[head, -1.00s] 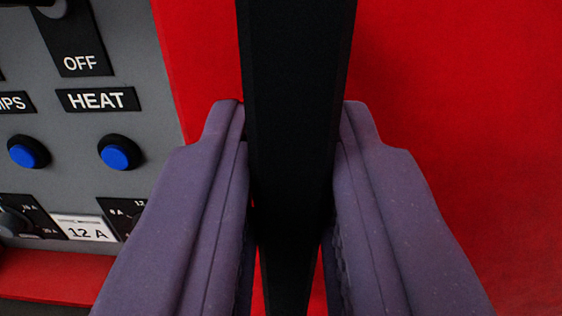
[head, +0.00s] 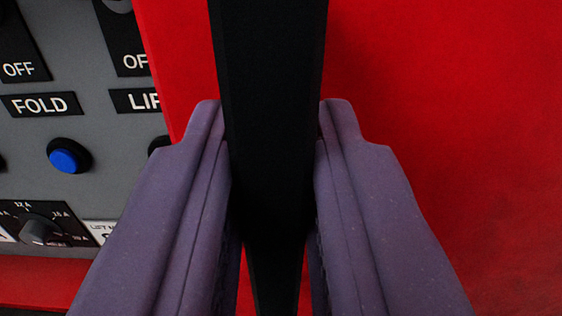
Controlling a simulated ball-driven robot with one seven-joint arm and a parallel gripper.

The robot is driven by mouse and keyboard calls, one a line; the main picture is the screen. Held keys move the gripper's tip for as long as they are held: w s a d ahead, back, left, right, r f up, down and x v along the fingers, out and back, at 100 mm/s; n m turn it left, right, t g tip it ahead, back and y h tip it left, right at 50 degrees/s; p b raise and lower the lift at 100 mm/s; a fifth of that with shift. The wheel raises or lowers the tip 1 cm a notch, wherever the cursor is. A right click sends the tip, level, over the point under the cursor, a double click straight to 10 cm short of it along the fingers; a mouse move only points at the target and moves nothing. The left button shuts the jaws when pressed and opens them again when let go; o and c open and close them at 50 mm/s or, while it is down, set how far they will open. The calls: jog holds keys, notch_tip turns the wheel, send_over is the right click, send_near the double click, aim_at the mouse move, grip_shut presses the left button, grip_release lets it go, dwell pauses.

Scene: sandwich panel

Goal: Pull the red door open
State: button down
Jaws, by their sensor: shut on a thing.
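The red door (head: 450,90) fills the right side of the head view, and its left edge runs down beside the grey panel. A black upright handle (head: 268,90) stands in front of the door, in the middle of the view. My gripper (head: 272,125) has its two purple fingers on either side of the handle, shut on it. The handle's top end is out of view, and the fingers hide part of the door behind.
The grey control panel (head: 100,120) lies to the left behind the door. It carries a FOLD label (head: 40,105), a blue button (head: 66,158) and a dial (head: 40,230). A red strip (head: 40,275) runs below it.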

jog(key=shift+r, duration=0.1)
jog(key=c, duration=1.1)
grip_release()
jog(key=shift+w, duration=0.1)
jog(key=s+b, duration=0.2)
jog(key=s, duration=0.5)
jog(key=shift+s, duration=0.2)
jog(key=shift+a, duration=0.1)
